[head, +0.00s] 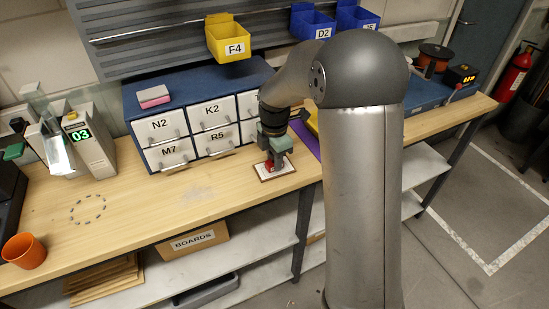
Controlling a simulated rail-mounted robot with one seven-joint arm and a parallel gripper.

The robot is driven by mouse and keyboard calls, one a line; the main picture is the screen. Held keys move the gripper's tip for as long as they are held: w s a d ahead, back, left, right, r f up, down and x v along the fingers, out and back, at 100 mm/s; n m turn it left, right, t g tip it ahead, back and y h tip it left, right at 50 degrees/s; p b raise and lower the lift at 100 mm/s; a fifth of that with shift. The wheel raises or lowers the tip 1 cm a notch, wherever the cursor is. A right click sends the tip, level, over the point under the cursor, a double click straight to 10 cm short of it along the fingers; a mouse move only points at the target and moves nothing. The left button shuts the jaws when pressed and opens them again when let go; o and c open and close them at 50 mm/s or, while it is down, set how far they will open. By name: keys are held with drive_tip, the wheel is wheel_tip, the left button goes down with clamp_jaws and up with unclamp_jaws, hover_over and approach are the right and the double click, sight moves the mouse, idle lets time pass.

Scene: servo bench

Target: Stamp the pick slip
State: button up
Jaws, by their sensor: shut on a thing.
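The pick slip (286,172), a small white sheet with a brown border, lies on the wooden bench in front of the drawer cabinet. My gripper (274,164) points down over it and is shut on a small red thing (268,165), probably the stamp. The red thing is at or just above the slip; I cannot tell whether it touches. My gripper hides part of the slip's middle, so no mark can be made out.
A yellow bin (229,41) hangs above. An orange cup (24,251) and a device reading 03 (90,145) stand left. The bench's middle-left is mostly clear.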

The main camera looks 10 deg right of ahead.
drive_tip(key=shift+r+p, duration=2.6)
drive_tip(key=shift+r, duration=0.95)
